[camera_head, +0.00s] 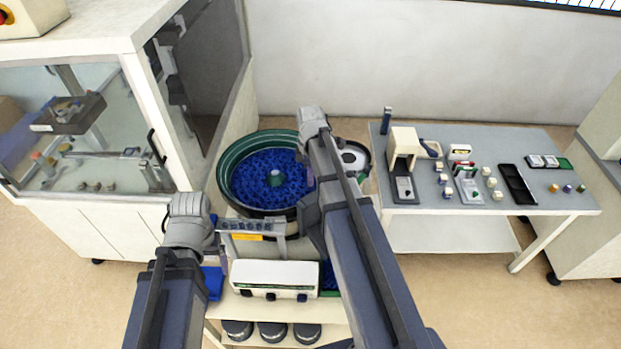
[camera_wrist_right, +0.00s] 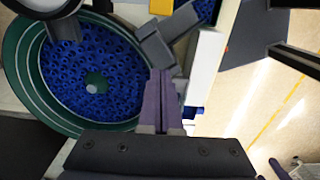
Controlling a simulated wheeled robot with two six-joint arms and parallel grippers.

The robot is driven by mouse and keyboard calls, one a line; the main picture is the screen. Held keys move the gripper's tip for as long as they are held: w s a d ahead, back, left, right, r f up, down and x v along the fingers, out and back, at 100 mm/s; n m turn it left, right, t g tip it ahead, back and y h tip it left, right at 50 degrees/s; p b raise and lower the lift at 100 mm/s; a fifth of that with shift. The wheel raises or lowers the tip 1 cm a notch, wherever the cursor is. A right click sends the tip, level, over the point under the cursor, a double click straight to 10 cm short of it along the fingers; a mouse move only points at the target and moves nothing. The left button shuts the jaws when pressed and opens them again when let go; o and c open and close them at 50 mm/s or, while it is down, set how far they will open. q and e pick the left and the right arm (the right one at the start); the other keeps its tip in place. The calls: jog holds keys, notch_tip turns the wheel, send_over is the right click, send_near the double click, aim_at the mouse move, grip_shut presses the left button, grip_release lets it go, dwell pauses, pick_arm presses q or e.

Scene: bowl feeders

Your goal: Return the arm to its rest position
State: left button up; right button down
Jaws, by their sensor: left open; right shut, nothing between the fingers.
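My right arm reaches up from the bottom centre of the head view and bends beside the blue-filled bowl feeder (camera_head: 226,192). In the right wrist view my right gripper (camera_wrist_right: 162,76) is shut and empty, its two purple-grey fingers together at the right side of the bowl feeder (camera_wrist_right: 28,98). In the head view its fingers are mostly hidden by the arm. My left arm comes in from the lower left and bends at a grey joint near the white cabinet.
A glass-fronted cabinet (camera_head: 82,210) stands at left. A grey-topped table (camera_head: 440,208) with small devices and parts stands at right. A white controller box (camera_head: 274,275) sits low between my arms. Open floor (camera_head: 480,305) lies at lower right.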

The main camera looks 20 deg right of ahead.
jog(key=shift+r, duration=0.15)
jog(key=s+a+f+m+b, duration=0.4)
jog(key=s+a, duration=0.4)
jog(key=a, duration=0.3)
jog(key=s+a+f+m+h+b, duration=0.1)
jog(key=s+a+f+m+b, duration=0.4)
jog(key=s+a, duration=0.3)
jog(key=a+b, duration=0.1)
jog(key=a, duration=0.2)
jog(key=shift+s+a+f, duration=0.2)
jog(key=shift+f, duration=0.2)
